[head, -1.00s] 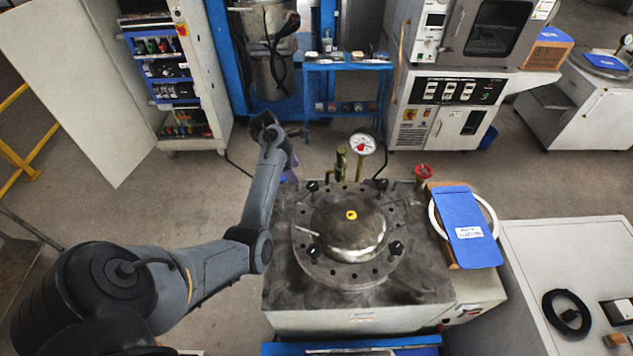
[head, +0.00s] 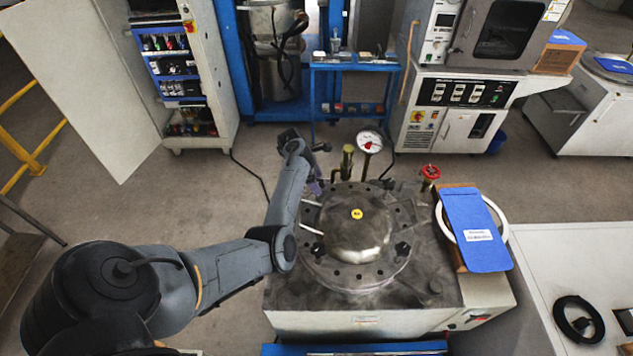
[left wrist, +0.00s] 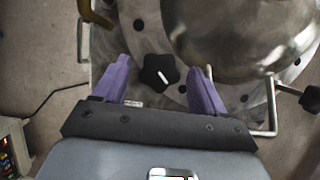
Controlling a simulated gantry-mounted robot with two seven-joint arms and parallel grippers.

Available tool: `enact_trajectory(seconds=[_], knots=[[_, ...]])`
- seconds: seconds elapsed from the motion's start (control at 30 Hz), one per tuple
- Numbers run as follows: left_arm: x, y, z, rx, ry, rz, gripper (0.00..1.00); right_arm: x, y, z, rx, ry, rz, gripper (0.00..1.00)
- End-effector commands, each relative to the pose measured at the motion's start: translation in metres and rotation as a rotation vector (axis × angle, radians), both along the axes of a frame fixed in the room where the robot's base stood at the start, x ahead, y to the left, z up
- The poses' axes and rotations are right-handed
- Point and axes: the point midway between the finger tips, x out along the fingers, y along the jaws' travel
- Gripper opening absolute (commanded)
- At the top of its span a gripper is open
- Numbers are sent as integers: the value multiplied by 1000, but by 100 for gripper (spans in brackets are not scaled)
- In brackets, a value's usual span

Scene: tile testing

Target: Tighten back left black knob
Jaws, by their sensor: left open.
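The round metal vessel (head: 350,232) with a bolted flange (head: 355,278) stands on the grey machine top. The back left black knob (left wrist: 161,72) shows in the left wrist view as a lobed knob with a white mark. My left gripper (left wrist: 160,77) is open, with one purple finger on each side of the knob and gaps visible between. Whether the fingers are level with the knob is unclear. In the head view my left gripper (head: 314,186) is at the vessel's back left, and the knob is hard to make out there.
Other black knobs sit at the front right (head: 402,249) and back right (head: 388,184). A pressure gauge (head: 369,142), brass fitting (head: 347,161) and red valve handle (head: 430,171) rise behind. A blue board (head: 474,229) lies at right.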

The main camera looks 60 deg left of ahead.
Motion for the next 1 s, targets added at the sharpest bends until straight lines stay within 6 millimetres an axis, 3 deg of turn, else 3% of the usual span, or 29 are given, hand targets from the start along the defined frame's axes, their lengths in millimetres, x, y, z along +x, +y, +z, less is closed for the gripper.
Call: enact_trajectory(seconds=[0.37,0.73,1.0], knots=[[2,-1,-5,0,0,-1,71,0,0,-1,-2,0,1,43],[2,-1,-4,0,0,-1,18,0,-2,-1,-11,-1,7,43],[2,-1,-4,0,0,-24,15,0,-2,1,-9,0,6,43]])
